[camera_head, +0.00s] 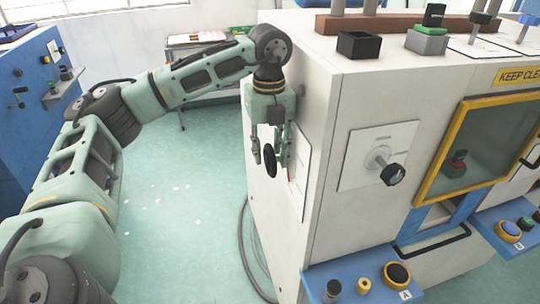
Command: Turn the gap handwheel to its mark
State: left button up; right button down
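A black handwheel (270,160), seen nearly edge-on, sticks out from the left side of the white machine (345,90). A pale plate with small red marks (297,177) is on that side behind it, partly hidden by my gripper. My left gripper (270,163) points down, with its two fingers apart on either side of the wheel. A small gap seems to show between the fingers and the wheel, and I see no clear grip. The wheel's own mark cannot be made out. My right gripper is not in view.
A lever with a black knob (391,174) sits on the machine's front. A yellow-framed window (488,142) is right of it. Blue button shelves (362,283) jut out below. A cable (243,245) hangs by the machine's left side, where the green floor (185,205) is open.

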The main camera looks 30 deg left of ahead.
pick_arm(q)
notch_tip(320, 180, down, 2)
jog(key=shift+f, duration=0.1)
jog(key=shift+w+f, duration=0.15)
jog(key=shift+f, duration=0.25)
grip_shut()
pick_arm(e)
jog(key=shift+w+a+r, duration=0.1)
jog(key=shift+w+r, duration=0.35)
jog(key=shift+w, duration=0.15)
